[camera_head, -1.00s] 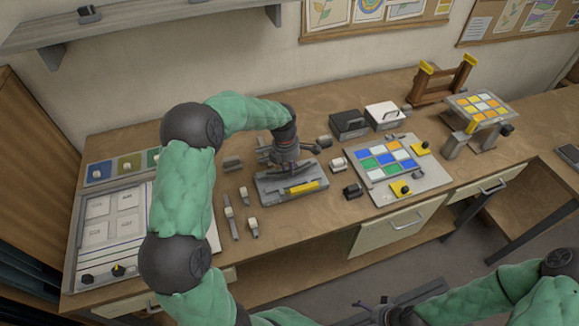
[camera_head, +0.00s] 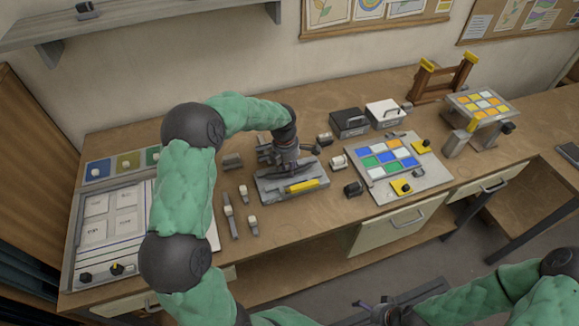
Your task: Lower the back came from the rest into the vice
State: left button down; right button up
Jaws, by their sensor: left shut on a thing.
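My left gripper (camera_head: 288,165) reaches down over a grey metal block with a yellow strip (camera_head: 302,186) on its front, which looks like the vice. The gripper is shut on a thin dark bar (camera_head: 279,174), which looks like the came. The bar lies along the top of the block; whether it touches the block or sits in a slot is too small to tell. The gripper hides part of the bar and the block's back. My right gripper (camera_head: 385,311) is low at the bottom edge, away from the bench; its fingers are unclear.
Small grey pieces with pale knobs (camera_head: 228,212) lie left of the block. A board with coloured glass squares (camera_head: 388,160) lies to its right. Black (camera_head: 349,124) and white (camera_head: 384,114) boxes stand behind. A drawing sheet (camera_head: 111,219) covers the left end.

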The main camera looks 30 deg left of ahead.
pick_arm(q)
jog(key=shift+f, duration=0.35)
jog(key=c, duration=1)
grip_release()
jog(key=shift+o, duration=0.2)
jog(key=shift+r+p, duration=2)
jog(key=shift+r, duration=1.55)
